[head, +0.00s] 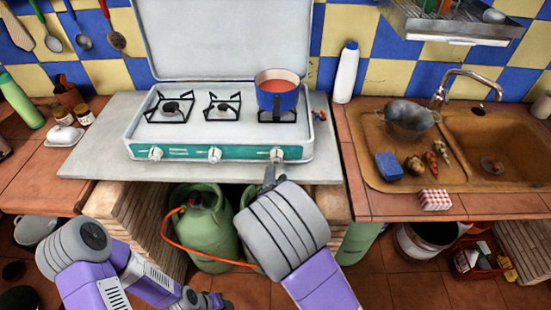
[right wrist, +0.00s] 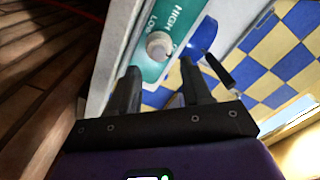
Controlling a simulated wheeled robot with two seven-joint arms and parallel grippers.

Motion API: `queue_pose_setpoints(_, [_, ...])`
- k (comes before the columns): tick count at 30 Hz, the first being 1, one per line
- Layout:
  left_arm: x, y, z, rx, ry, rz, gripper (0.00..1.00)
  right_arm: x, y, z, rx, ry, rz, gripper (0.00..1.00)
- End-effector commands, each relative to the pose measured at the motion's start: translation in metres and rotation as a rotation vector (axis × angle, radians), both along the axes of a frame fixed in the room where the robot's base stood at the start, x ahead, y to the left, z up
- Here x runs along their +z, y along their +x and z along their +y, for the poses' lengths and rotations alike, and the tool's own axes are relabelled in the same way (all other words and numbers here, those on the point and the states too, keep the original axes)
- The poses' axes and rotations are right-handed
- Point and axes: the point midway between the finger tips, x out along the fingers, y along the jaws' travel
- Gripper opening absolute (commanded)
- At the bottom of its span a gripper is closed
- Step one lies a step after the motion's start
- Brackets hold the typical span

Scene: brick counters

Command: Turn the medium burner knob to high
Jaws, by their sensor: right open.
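The white stove (head: 218,127) has a green front panel with a left knob (head: 155,153), a middle knob (head: 214,155) and a right knob (head: 277,154). The frames do not label which is the medium burner's. My right gripper (head: 270,178) is just below and in front of the right knob. In the right wrist view the open, empty fingers (right wrist: 160,68) point at a round pale knob (right wrist: 158,45), which lies just beyond the fingertips, apart from them. HIGH and LOW are printed beside it. My left arm is low at the left; its fingers are not clear.
A blue pot (head: 277,97) with red contents stands on the right burner; its black handle (right wrist: 218,70) points toward the front. The left burner (head: 170,107) and middle burner (head: 223,107) are bare. A green gas bottle (head: 206,225) with an orange hose stands below the counter.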

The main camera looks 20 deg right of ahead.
Motion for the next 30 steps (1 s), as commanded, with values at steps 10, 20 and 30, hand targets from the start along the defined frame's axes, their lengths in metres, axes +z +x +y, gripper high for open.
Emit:
queue_pose_setpoints(10, [-0.006, 0.000, 0.000, 0.000, 0.000, 0.000, 0.45, -0.001, 0.051, -0.015, -0.001, -0.003, 0.002, 0.49])
queue_pose_setpoints(20, [-0.007, 0.000, 0.000, 0.000, 0.000, 0.000, 0.45, -0.001, 0.065, -0.019, 0.002, -0.003, 0.005, 0.49])
queue_pose_setpoints(30, [-0.007, 0.000, 0.000, 0.000, 0.000, 0.000, 0.45, -0.001, 0.065, -0.019, 0.002, -0.003, 0.005, 0.15])
